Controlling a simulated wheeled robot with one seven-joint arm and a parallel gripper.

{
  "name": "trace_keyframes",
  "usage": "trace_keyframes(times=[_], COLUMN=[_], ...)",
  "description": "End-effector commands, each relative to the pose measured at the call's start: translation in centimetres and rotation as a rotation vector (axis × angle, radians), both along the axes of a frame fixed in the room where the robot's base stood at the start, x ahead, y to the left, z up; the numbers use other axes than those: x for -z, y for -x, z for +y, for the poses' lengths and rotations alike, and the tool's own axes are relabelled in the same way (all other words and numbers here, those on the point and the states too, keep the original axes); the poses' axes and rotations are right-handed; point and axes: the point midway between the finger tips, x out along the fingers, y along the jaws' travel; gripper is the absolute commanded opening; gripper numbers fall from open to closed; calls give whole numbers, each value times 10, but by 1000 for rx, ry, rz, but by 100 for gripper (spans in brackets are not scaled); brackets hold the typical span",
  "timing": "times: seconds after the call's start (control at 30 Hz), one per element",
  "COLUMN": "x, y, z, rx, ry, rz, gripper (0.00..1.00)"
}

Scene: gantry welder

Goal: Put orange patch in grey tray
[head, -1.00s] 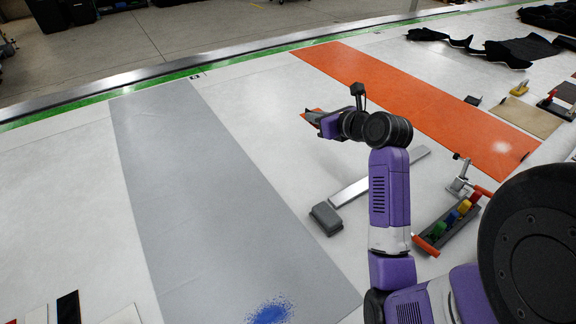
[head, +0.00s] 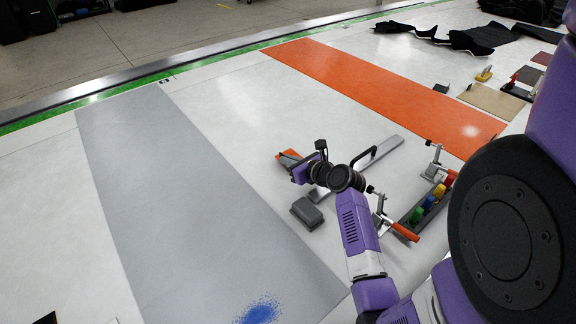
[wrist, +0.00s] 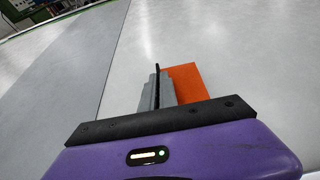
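The orange patch (head: 288,153) is a small flat piece at the tips of my gripper (head: 297,163), left of centre in the head view. In the wrist view the orange patch (wrist: 187,80) sticks out to the right of the fingers (wrist: 158,88). The fingers look closed together on its edge, and it seems held above the white surface. A narrow dark grey tray (head: 431,213) stands to the right of my gripper, with green, blue and yellow pieces in it.
A dark grey block (head: 307,213) and a long metal bar (head: 378,156) lie close to my gripper. Clamps with orange handles (head: 405,232) stand by the tray. A wide grey strip (head: 170,190) and an orange strip (head: 370,85) cross the white surface.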

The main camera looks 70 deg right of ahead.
Motion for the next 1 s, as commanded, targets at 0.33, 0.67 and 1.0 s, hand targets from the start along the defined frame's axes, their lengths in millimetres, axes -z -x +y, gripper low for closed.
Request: trace_keyframes(times=[0.33, 0.67, 1.0], x=[20, 23, 21], y=[0, 0, 0], z=[0, 0, 0], rx=[0, 0, 0], ry=[1, 0, 1], rz=[0, 0, 0], gripper=[0, 23, 25])
